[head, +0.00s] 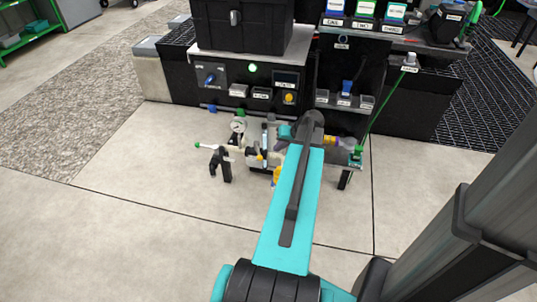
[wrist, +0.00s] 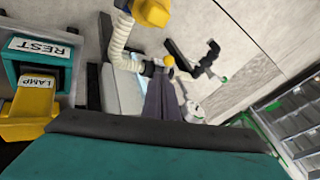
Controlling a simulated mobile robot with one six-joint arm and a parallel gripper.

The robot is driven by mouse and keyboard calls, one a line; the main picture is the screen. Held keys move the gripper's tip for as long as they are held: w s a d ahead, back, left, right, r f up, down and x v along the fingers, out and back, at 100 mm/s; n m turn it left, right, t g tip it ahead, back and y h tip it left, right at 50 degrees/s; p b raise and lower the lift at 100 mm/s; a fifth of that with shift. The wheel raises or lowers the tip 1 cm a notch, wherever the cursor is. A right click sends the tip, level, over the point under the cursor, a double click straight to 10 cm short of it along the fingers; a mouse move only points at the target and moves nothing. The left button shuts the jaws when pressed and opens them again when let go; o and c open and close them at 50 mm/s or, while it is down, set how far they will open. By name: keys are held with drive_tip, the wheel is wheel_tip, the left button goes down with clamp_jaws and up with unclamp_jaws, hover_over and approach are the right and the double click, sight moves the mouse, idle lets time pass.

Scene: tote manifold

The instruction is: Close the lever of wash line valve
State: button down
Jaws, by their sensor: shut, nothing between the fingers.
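A low pipe manifold with cream pipes (head: 252,158) stands at floor level ahead, with a round gauge (head: 238,126) at its left end. I cannot read a label that marks the wash line valve. In the wrist view a yellow knob (wrist: 168,61) sits just beyond my fingertips, beside a ribbed cream hose (wrist: 119,36). A larger yellow part (wrist: 152,11) is at the top edge. My gripper (wrist: 160,92) is shut and empty, pointing at the manifold near the yellow knob; contact cannot be told. In the head view my arm hides the fingers and part of the manifold.
A black bench front with a control panel (head: 210,77) and a black crate (head: 240,25) stands behind the manifold. A thin green line (head: 385,100) runs down at the right. Concrete floor is clear at left.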

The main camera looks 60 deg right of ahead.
sight(258, 151)
drive_tip(key=shift+w+f, duration=0.1)
drive_tip(key=shift+f, duration=0.05)
drive_tip(key=b+x, duration=0.2)
drive_tip(key=x, duration=0.7)
drive_tip(key=shift+w+f+b, duration=0.2)
drive_tip(key=shift+f+b, duration=0.1)
drive_tip(key=shift+f, duration=0.05)
drive_tip(key=shift+s, duration=0.2)
idle(0.3)
